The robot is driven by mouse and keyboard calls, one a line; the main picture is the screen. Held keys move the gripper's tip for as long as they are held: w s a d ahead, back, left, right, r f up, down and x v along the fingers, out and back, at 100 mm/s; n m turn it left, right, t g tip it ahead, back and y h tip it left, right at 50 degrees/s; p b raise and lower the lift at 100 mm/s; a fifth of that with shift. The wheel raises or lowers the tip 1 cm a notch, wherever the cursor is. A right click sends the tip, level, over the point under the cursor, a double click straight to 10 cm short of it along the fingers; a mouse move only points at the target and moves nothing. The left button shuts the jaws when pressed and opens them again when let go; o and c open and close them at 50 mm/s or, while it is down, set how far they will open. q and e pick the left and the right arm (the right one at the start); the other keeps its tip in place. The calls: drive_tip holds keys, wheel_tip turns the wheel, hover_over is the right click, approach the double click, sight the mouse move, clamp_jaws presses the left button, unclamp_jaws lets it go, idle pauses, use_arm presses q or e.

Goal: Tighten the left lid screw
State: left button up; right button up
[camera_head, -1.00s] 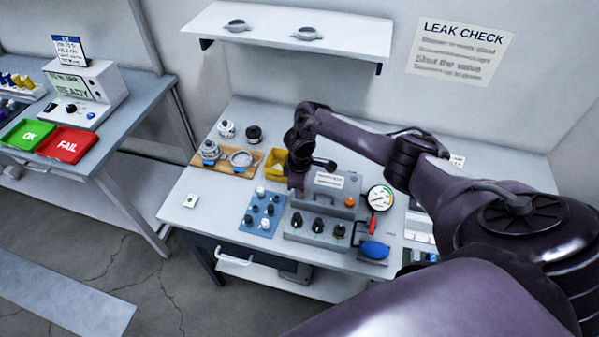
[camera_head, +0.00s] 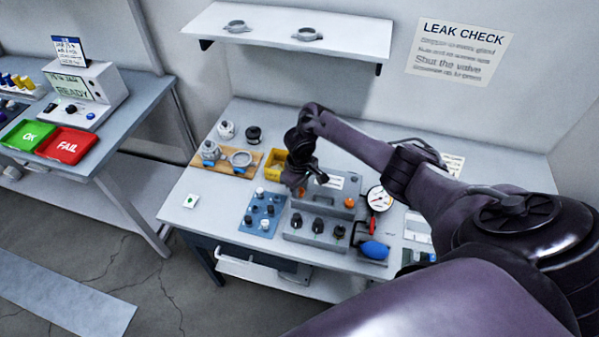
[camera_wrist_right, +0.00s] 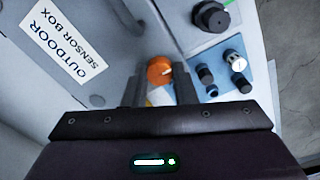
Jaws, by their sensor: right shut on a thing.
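The grey sensor box (camera_head: 322,206) stands on the bench, with a white label on its lid. My right gripper (camera_head: 299,188) is at the lid's left end, pointing down. In the right wrist view, the left lid screw (camera_wrist_right: 160,70), an orange knob, sits between the tips of my right gripper (camera_wrist_right: 160,80), which is shut on it. The right lid screw (camera_head: 350,202), also orange, is at the other end of the lid. I cannot tell how deep the left screw sits. My left gripper is not in view.
A blue plate (camera_head: 262,213) with several small fittings lies left of the box. A round gauge (camera_head: 379,199) and a blue bulb (camera_head: 375,250) are to its right. A yellow bin (camera_head: 277,161) and a wooden board (camera_head: 222,170) lie behind. The bench's front left is mostly clear.

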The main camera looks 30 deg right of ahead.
idle(0.3)
drive_tip(key=o, duration=1)
drive_tip(key=shift+r, duration=0.1)
drive_tip(key=shift+r, duration=0.35)
wheel_tip(320, 180, up, 6)
drive_tip(key=shift+w+f, duration=0.15)
drive_tip(key=shift+r, duration=0.6)
